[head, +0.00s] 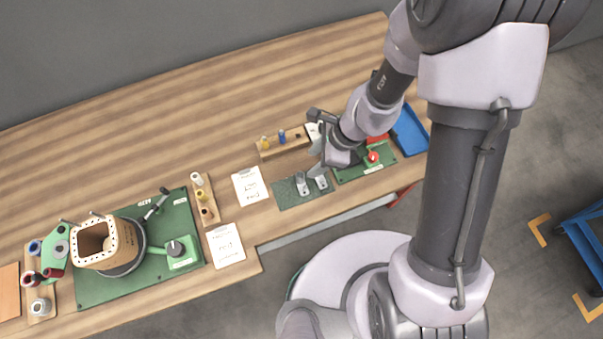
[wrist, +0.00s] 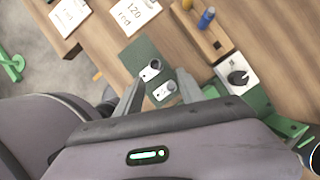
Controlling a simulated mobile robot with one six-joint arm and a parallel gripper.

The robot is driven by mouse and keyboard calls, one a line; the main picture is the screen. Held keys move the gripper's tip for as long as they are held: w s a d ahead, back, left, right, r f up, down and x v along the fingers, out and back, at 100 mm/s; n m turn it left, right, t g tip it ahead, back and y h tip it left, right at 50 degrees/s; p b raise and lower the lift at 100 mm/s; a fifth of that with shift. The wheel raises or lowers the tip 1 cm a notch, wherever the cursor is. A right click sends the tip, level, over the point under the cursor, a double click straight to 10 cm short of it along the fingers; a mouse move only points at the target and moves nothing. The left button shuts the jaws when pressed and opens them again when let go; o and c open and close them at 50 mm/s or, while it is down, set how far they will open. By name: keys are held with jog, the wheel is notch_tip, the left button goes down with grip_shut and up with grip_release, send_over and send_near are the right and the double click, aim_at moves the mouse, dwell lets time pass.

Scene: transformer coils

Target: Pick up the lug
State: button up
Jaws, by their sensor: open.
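Two grey metal lugs lie on a dark green mat (head: 288,194). The left lug (head: 302,184) and the right lug (head: 321,182) sit side by side in the head view. In the wrist view, one lug (wrist: 165,91) shows between my fingers and the other lug (wrist: 150,70) lies just beyond, nearer the left fingertip. Each has a dark round hole at one end. My gripper (wrist: 161,78) is open and empty over the mat. In the head view my gripper (head: 317,170) is close behind the right lug. I cannot tell its exact height.
A wooden block (head: 284,147) with small coloured pieces stands behind the mat. A green base with a red knob (head: 373,157) is at right, with a blue tray (head: 409,131) beyond. Paper cards (head: 250,186) lie left. A coil former (head: 94,244) stands far left.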

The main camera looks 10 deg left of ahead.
aim_at(301, 176)
jog(key=b+x, duration=0.1)
jog(key=x, duration=0.2)
jog(key=b+x, duration=0.2)
jog(key=x, duration=0.1)
jog(key=b+x, duration=0.1)
jog(key=x, duration=0.2)
jog(key=shift+s+f+b, duration=0.25)
jog(key=shift+s+b, duration=0.1)
jog(key=shift+s, duration=0.05)
jog(key=shift+r, duration=0.15)
grip_shut()
